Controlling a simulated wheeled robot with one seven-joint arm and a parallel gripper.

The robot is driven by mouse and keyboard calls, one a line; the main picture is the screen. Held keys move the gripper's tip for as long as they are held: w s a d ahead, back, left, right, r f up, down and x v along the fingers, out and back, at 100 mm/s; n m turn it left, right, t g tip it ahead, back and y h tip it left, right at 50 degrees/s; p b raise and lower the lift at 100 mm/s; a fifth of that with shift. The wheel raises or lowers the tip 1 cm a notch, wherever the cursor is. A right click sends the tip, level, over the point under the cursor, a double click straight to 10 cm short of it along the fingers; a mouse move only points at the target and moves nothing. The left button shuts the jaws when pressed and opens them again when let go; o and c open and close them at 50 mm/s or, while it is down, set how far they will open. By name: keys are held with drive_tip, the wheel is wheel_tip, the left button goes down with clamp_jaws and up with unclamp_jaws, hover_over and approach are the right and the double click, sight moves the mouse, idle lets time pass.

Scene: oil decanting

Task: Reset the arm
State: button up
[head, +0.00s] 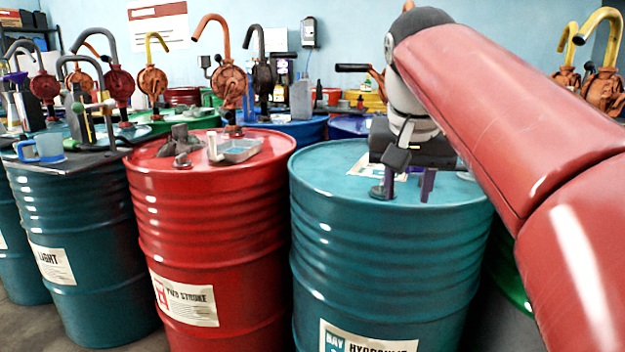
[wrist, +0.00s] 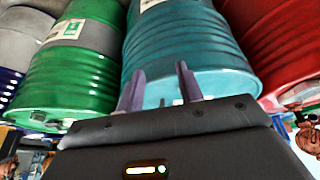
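My gripper (head: 404,187) hangs below my red arm, over the top of the teal drum (head: 390,260) labelled "HYDRAULIC" in the head view. Its two purple fingers point down and stand apart with nothing between them. I cannot tell how far the fingertips are above the lid. In the wrist view my gripper (wrist: 160,88) also shows its fingers spread and empty, in front of the same teal drum (wrist: 185,40). A pale label or sheet on the lid is partly hidden behind my gripper.
A red drum (head: 215,215) to the left carries a grey tray (head: 238,150) and dark lumpy pieces. Another teal drum (head: 85,240) farther left holds a blue mug (head: 45,148) and tools. Hand pumps with curved spouts (head: 232,80) stand behind. A green drum (wrist: 75,80) neighbours the teal drum.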

drive_tip(key=s+f+n, duration=0.1)
drive_tip(key=s+f, duration=0.7)
drive_tip(key=f, duration=0.4)
drive_tip(key=s+d+f+n+t+y, duration=0.1)
drive_tip(key=s+f+n, duration=0.1)
drive_tip(key=s+f, duration=0.7)
wheel_tip(320, 180, down, 4)
drive_tip(key=shift+s+d+f, duration=0.15)
